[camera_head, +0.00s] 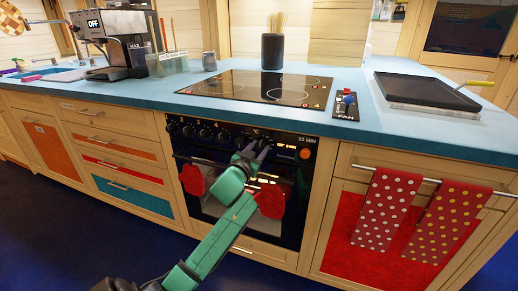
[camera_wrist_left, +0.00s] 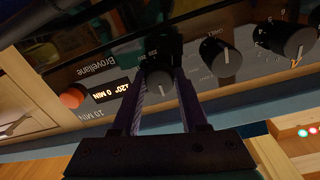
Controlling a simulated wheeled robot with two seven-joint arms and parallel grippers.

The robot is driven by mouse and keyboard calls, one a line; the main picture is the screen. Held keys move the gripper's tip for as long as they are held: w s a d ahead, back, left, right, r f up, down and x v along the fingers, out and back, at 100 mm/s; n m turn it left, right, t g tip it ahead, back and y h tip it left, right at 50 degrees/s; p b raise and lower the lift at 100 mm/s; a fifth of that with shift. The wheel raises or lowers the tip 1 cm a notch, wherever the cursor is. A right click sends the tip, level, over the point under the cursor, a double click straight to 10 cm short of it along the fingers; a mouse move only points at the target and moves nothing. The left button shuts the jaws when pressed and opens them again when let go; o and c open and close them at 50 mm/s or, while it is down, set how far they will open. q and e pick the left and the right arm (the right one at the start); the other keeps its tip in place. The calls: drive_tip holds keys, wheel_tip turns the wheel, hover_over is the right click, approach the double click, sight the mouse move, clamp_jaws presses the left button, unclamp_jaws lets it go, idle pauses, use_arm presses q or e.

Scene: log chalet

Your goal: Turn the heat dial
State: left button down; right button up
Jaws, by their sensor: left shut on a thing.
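The black oven panel (camera_head: 215,135) carries a row of black knobs and a lit display. My left gripper (camera_head: 254,148) reaches up to this panel, left of the orange button. In the left wrist view, my left gripper (camera_wrist_left: 161,88) is shut on a black dial (camera_wrist_left: 159,91) with a white pointer line, the knob nearest the display. I take it as the heat dial; its markings are partly hidden by the fingers. The lit display (camera_wrist_left: 110,91) beside it reads about 120° and 0 MIN. My right gripper is in neither view.
Other knobs (camera_wrist_left: 220,57) sit close beside the held dial. An orange button (camera_wrist_left: 73,96) is past the display. Red mitts (camera_head: 192,180) hang at the oven door. Dotted towels (camera_head: 386,208) hang on a rail at right. The blue counter (camera_head: 140,98) overhangs the panel.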

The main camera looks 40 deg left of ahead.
use_arm(q)
drive_tip(key=shift+r+m+p, duration=0.1)
drive_tip(key=shift+m+p, duration=0.2)
drive_tip(key=shift+m, duration=0.1)
drive_tip(key=m+p, duration=0.2)
drive_tip(key=m, duration=0.1)
drive_tip(key=shift+m, duration=0.4)
drive_tip(key=m+p, duration=0.1)
drive_tip(key=m, duration=0.2)
drive_tip(key=shift+p, duration=0.3)
drive_tip(key=shift+m+p, duration=0.35)
drive_tip(key=shift+m, duration=1.45)
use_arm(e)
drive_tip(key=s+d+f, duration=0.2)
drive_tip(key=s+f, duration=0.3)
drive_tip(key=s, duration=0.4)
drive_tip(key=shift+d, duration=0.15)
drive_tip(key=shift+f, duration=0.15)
use_arm(q)
drive_tip(key=shift+c, duration=2.2)
unclamp_jaws()
drive_tip(key=shift+s, duration=0.1)
